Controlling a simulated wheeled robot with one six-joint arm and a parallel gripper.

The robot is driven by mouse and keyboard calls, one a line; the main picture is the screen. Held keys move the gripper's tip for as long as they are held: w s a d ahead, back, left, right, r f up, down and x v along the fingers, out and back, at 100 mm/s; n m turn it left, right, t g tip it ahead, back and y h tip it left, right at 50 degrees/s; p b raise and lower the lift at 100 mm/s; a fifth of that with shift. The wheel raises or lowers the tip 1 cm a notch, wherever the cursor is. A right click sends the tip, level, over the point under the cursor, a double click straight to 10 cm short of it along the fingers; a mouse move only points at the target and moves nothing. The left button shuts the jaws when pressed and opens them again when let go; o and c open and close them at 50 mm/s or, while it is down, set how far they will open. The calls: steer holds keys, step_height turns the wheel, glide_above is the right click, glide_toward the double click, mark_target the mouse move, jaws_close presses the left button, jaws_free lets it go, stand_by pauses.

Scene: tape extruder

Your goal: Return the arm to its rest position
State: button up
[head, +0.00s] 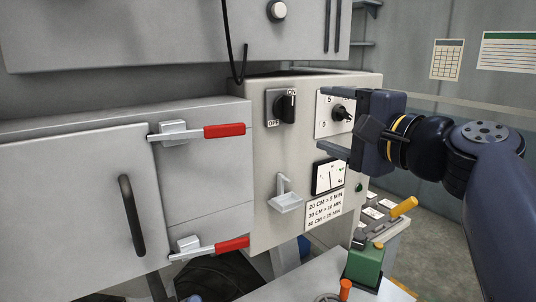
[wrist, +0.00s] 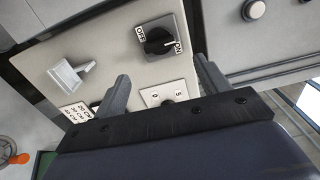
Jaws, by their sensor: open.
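My gripper (head: 342,119) is at the right of the head view, in front of the beige control panel (head: 262,170). Its fingers point left toward the panel and stand apart, one above the other, with nothing between them. In the wrist view my gripper (wrist: 163,88) shows two open fingers, with the dial (wrist: 168,101) partly hidden behind the gripper's dark edge. The dial knob (head: 341,113) also shows in the head view, close to the upper finger. I cannot tell whether a finger touches it.
A black ON/OFF switch (head: 286,106), a gauge (head: 328,177) and a small white hook tray (head: 286,199) are on the panel. Red-handled latches (head: 224,130) hold the grey door at left. A green box (head: 364,264) and yellow-handled lever (head: 403,207) stand below the arm. Floor shows at right.

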mark_target(292, 108)
steer(key=p+x, duration=0.1)
steer(key=x, duration=0.7)
steer(key=shift+w+a+r+p, duration=0.1)
steer(key=shift+w+a+p, duration=0.05)
steer(key=shift+a+p, duration=0.2)
steer(key=shift+w+d+n, duration=0.1)
steer(key=shift+n, duration=0.3)
steer(key=shift+n+b, duration=0.35)
steer(key=shift+n, duration=1.35)
steer(key=n, duration=0.4)
steer(key=shift+r+n, duration=0.1)
steer(key=shift+n, duration=0.3)
steer(key=n+p, duration=0.1)
steer(key=n, duration=0.2)
steer(key=n+p, duration=0.2)
steer(key=n, duration=0.1)
steer(key=shift+r+n, duration=0.15)
steer(key=shift+n, duration=0.15)
steer(key=shift+s+n+p, duration=0.25)
steer(key=shift+n+p, duration=0.55)
steer(key=shift+n, duration=0.3)
